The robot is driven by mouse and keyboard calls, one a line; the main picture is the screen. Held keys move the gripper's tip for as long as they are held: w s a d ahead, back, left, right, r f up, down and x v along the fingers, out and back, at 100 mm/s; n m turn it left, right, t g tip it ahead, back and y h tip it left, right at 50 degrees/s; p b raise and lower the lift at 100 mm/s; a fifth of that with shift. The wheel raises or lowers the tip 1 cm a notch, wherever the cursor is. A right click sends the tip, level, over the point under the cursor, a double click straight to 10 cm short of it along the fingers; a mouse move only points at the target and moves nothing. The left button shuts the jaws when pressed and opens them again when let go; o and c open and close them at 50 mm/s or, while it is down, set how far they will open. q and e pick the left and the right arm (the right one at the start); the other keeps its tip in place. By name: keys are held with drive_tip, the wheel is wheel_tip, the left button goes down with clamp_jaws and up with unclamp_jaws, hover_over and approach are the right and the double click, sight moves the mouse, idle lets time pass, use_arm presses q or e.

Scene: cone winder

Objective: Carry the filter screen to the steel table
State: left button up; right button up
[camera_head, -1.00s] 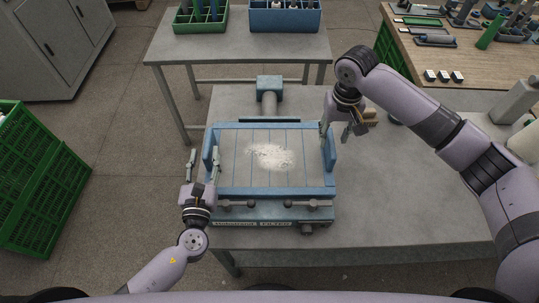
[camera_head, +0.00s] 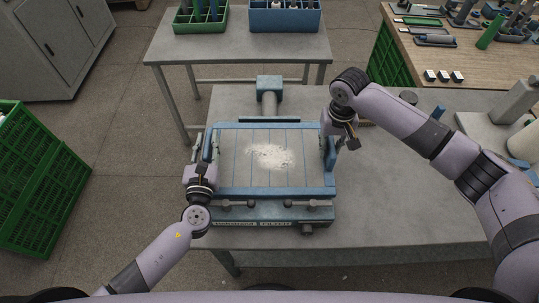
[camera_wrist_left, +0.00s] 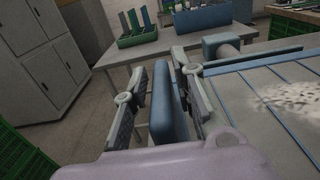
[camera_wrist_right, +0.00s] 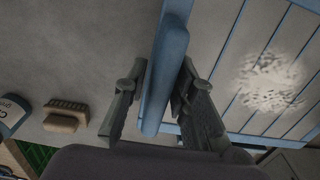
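The filter screen (camera_head: 240,178) is a blue-framed panel with grey slats and a white powdery patch in its middle. It sits on the blue filter unit (camera_head: 290,214). My left gripper (camera_head: 203,148) is open around the blue left handle (camera_wrist_left: 165,105), with a finger on each side and a gap at the left finger. My right gripper (camera_head: 338,145) is open around the right handle (camera_wrist_right: 165,75), with a clear gap at one finger; contact at the other is unclear. A grey steel table (camera_head: 235,50) stands behind the unit.
A green crate (camera_head: 200,22) and a blue crate (camera_head: 285,20) stand at the steel table's far edge; its front is clear. A brush (camera_wrist_right: 66,115) lies near my right gripper. A green basket (camera_head: 40,185) is at left, a wooden bench (camera_head: 470,65) at right.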

use_arm(q)
clamp_jaws()
use_arm(e)
clamp_jaws()
use_arm(q)
drive_tip(key=shift+r, duration=0.1)
use_arm(e)
drive_tip(key=shift+r, duration=0.1)
